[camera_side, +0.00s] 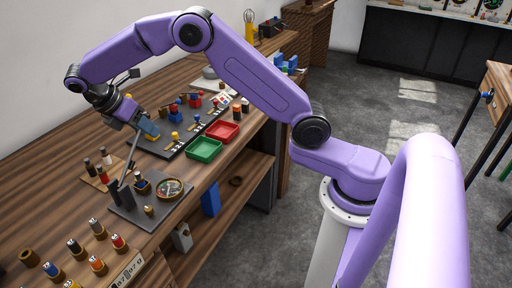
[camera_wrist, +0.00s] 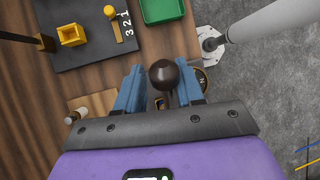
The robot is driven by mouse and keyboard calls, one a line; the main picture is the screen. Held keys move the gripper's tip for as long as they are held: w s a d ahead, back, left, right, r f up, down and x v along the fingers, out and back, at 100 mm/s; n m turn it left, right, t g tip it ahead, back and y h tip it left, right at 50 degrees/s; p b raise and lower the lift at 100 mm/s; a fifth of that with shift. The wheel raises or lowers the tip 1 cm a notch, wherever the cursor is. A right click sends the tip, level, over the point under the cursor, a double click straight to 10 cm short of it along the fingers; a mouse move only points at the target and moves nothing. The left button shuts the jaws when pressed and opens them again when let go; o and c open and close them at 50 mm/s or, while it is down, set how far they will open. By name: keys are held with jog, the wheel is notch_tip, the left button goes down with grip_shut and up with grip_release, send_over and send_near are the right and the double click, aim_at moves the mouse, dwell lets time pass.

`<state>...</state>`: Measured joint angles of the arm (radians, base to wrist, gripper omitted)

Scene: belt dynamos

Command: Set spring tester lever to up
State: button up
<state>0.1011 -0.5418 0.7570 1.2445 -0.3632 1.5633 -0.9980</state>
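The spring tester is a dark plate (camera_side: 151,215) with a round dial (camera_side: 170,188) on the bench at the left in the side view. Its thin grey lever (camera_side: 130,158) rises from a dark block on the plate, mostly upright with a slight lean to the right. Its top is hidden by my gripper (camera_side: 147,129) in the side view. In the wrist view the lever's round dark knob (camera_wrist: 165,74) sits between the two blue fingers of my gripper (camera_wrist: 160,72). The fingers are apart, with a narrow gap visible beside the knob. Part of the dial shows behind the right finger.
Behind the tester is a dark board with blocks and numbers (camera_side: 170,148). Green (camera_side: 204,149) and red (camera_side: 222,131) trays lie beside it. Several small numbered cylinders (camera_side: 97,229) stand at the near left, and a small wooden rack (camera_side: 100,178) is left of the tester.

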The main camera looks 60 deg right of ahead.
jog(key=d+f+y, duration=0.4)
jog(key=f+y, duration=0.2)
jog(key=f, duration=0.1)
jog(key=s+a+v, duration=0.1)
jog(key=v, duration=1.6)
jog(key=s+a+m+t, duration=0.1)
jog(key=s+a, duration=0.2)
jog(key=s, duration=0.4)
jog(key=s+a+m, duration=0.1)
jog(key=s+a, duration=0.3)
jog(key=s, duration=0.4)
jog(key=s+d+f+m, duration=0.1)
jog(key=s+d+f, duration=0.1)
jog(key=s, duration=0.7)
jog(key=s+d+f+m+t, duration=0.1)
jog(key=s+d+f, duration=0.2)
jog(key=s, duration=0.6)
jog(key=shift+s+f, duration=0.4)
jog(key=shift+w+a, duration=0.1)
